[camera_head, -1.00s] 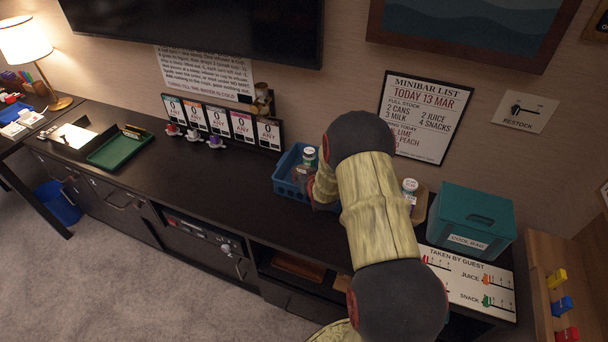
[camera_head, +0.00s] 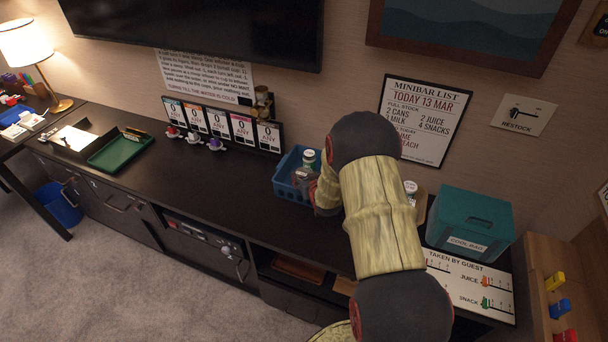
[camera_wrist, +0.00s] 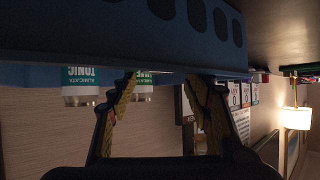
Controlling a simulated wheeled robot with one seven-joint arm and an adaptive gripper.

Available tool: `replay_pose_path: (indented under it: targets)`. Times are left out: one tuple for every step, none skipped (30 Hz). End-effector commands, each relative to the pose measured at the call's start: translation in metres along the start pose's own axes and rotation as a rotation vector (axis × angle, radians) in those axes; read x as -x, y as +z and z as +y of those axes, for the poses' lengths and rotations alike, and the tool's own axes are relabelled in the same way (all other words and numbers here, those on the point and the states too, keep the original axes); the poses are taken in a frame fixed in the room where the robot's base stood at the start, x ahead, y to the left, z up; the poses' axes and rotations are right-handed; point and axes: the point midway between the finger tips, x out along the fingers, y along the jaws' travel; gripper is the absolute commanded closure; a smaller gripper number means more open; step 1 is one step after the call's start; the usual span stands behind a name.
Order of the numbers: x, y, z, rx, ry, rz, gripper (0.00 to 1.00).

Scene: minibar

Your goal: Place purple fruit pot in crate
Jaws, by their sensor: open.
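The blue crate (camera_head: 284,190) stands against the wall on the dark counter, left of my arm. A can with a green and white label (camera_head: 309,158) stands in it. My gripper (camera_wrist: 163,78) is open at the crate, its two fingers apart, with no pot seen between them. In the head view my arm hides most of it.
A white-lidded container (camera_head: 410,188) stands right of my arm, partly hidden. The teal cool bag (camera_head: 470,222) and the guest board (camera_head: 480,285) are farther right. The counter's middle is clear.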

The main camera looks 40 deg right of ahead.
Motion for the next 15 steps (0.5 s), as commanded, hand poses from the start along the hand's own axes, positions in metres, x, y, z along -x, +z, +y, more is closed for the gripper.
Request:
replay_pose_path:
  targets:
    - [0.013, -0.004, 0.000, 0.000, 0.001, 0.002, 0.50]
    - [0.019, -0.004, 0.000, 0.000, 0.000, 0.002, 0.50]
    - [0.028, -0.004, 0.000, 0.000, 0.000, 0.002, 0.50]
    - [0.034, -0.003, 0.000, 0.000, 0.000, 0.001, 0.50]
    - [0.040, -0.003, 0.000, 0.000, 0.000, 0.002, 0.50]
    - [0.048, -0.003, 0.000, 0.000, 0.001, 0.001, 0.50]
    - [0.054, -0.004, 0.001, 0.000, 0.001, 0.002, 0.50]
    - [0.059, -0.003, 0.001, 0.000, 0.001, 0.002, 0.50]
    - [0.066, -0.003, 0.001, 0.000, 0.001, 0.003, 0.50]
    - [0.071, -0.003, 0.001, -0.001, 0.001, 0.002, 0.50]
    - [0.075, -0.003, 0.001, -0.001, 0.002, 0.002, 0.50]
    - [0.080, -0.003, 0.001, -0.001, 0.001, 0.002, 0.50]
    - [0.083, -0.002, 0.001, -0.001, 0.001, 0.002, 0.50]
    - [0.086, -0.002, 0.001, 0.000, 0.001, 0.002, 0.50]
    - [0.088, -0.002, 0.000, 0.000, 0.001, 0.002, 0.50]
